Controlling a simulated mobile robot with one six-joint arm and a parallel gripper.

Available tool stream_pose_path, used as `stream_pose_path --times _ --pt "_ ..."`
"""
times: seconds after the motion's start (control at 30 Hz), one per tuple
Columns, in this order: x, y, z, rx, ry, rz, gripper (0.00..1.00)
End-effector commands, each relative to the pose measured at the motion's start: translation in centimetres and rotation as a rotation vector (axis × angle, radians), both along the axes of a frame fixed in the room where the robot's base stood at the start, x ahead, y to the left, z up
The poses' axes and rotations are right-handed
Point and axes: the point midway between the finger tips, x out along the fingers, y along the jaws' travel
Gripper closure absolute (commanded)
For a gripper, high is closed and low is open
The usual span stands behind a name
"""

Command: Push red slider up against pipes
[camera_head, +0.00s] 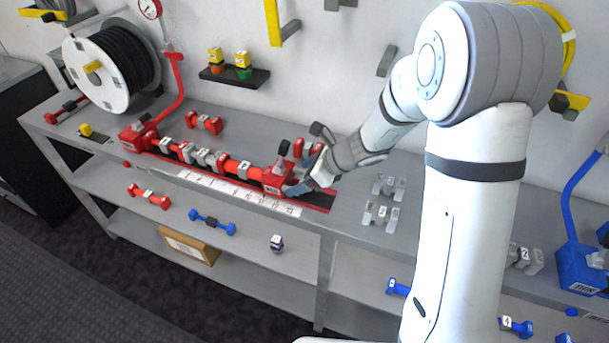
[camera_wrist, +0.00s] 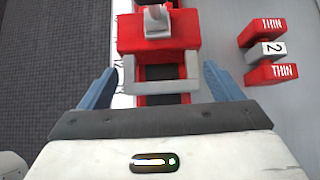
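The red slider (camera_head: 277,178) sits at the right end of the row of pipes on the red rail. In the wrist view the red slider (camera_wrist: 158,32) has a grey bracket on its near side. The red and grey pipes (camera_head: 210,158) lie in line to its left; I cannot tell whether it touches the last one. My gripper (camera_head: 303,184) is at the slider's right side. In the wrist view my gripper (camera_wrist: 159,72) is open, its blue fingers on either side of the bracket, with gaps visible. Its tips are partly hidden in the head view.
A red THIN pipe piece (camera_wrist: 268,48) lies on the bench beside the rail, on the wall side. A white number scale (camera_head: 240,192) runs along the bench's front edge. Grey fittings (camera_head: 383,200) stand to the right. A red valve unit (camera_head: 138,135) stands at the rail's left end.

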Motion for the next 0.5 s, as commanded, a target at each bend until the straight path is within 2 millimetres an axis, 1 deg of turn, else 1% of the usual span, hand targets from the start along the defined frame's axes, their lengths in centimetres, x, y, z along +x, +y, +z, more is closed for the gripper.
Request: stream_pose_path --times 0.03,0.13,0.17,0.37,0.5 --pt "0.0 -0.2 0.0 -0.001 0.001 -0.004 0.1" --pt "0.1 -0.4 -0.1 -0.002 0.002 -0.007 0.02" --pt "0.1 -0.4 -0.1 -0.003 0.002 -0.008 0.01" --pt "0.1 -0.6 -0.1 -0.003 0.003 -0.01 0.01" --pt "-0.1 -1.3 0.7 -0.003 0.0 -0.011 0.01"
